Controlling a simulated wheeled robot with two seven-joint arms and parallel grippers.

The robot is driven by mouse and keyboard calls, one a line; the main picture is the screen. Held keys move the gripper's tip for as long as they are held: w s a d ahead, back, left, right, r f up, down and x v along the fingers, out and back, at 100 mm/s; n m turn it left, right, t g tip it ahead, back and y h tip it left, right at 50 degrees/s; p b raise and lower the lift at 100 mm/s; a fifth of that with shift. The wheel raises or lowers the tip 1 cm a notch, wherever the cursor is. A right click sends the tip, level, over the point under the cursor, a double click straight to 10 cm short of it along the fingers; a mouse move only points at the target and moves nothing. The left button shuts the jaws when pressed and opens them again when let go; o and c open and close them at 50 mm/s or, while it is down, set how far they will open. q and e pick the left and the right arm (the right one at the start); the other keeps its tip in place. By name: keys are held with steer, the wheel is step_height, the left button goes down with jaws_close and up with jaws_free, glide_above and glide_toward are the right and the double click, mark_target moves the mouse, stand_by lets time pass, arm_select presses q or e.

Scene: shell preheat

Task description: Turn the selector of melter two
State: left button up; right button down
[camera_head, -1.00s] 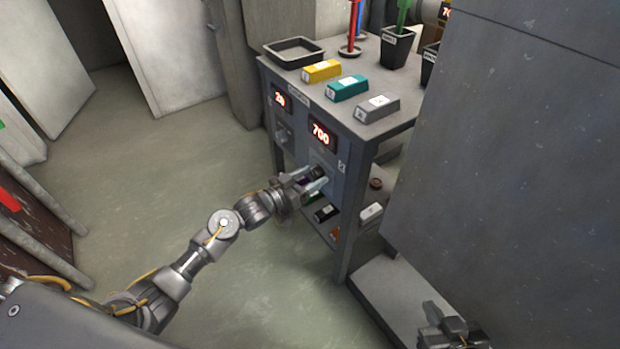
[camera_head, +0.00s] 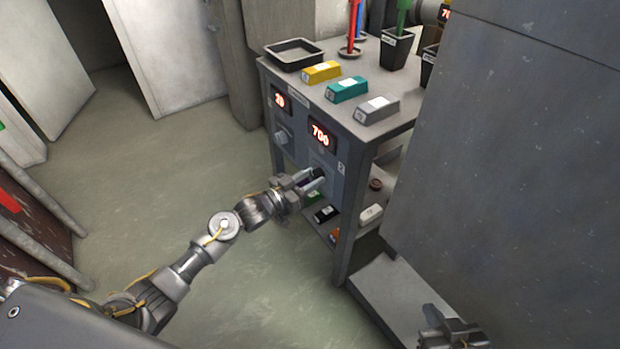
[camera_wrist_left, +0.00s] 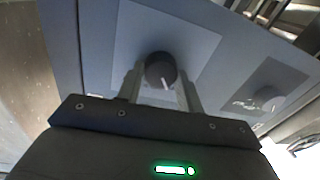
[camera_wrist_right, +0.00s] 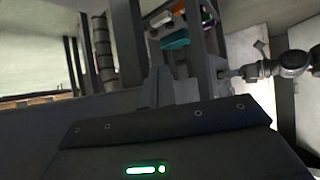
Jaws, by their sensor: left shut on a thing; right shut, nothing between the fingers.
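The selector of melter two is a dark round knob with a white pointer line, seen in the left wrist view (camera_wrist_left: 159,69). The pointer line runs toward the bottom of that view. The knob sits on a grey-blue panel (camera_wrist_left: 200,50). My left gripper (camera_head: 318,178) is shut on the knob, one finger on each side; it also shows in the left wrist view (camera_wrist_left: 160,85). The display above the knob (camera_head: 320,134) reads 700. My right gripper (camera_head: 446,318) is shut and empty, low at the right, away from the panel.
A second knob (camera_head: 282,136) sits under a display reading 20 (camera_head: 280,100). On the bench top are a black tray (camera_head: 293,62) and yellow, teal and grey blocks. A large grey slab (camera_head: 520,160) fills the right side. Open floor (camera_head: 190,170) lies to the left.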

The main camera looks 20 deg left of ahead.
arm_select(q)
steer(key=m, duration=0.3)
steer(key=shift+f, duration=0.1)
steer(key=shift+m, duration=1.2)
steer(key=shift+m+h, duration=0.3)
steer(key=shift+m, duration=1.1)
steer(key=shift+f+m+b, duration=0.1)
steer(key=shift+m+b, duration=0.2)
steer(key=shift+m, duration=0.6)
steer(key=m, duration=0.2)
steer(key=shift+m, duration=0.4)
steer(key=shift+m+h+b, duration=0.4)
steer(key=shift+m+b, duration=0.2)
steer(key=shift+m, duration=1.8)
arm_select(e)
steer(key=w+a+r+n+t+y, duration=0.1)
steer(key=w+a+r+t+y, duration=0.1)
steer(key=a+r+t, duration=0.1)
steer(key=shift+a+r+t+y, duration=0.35)
steer(key=shift+a+r, duration=0.2)
steer(key=shift+r, duration=0.7)
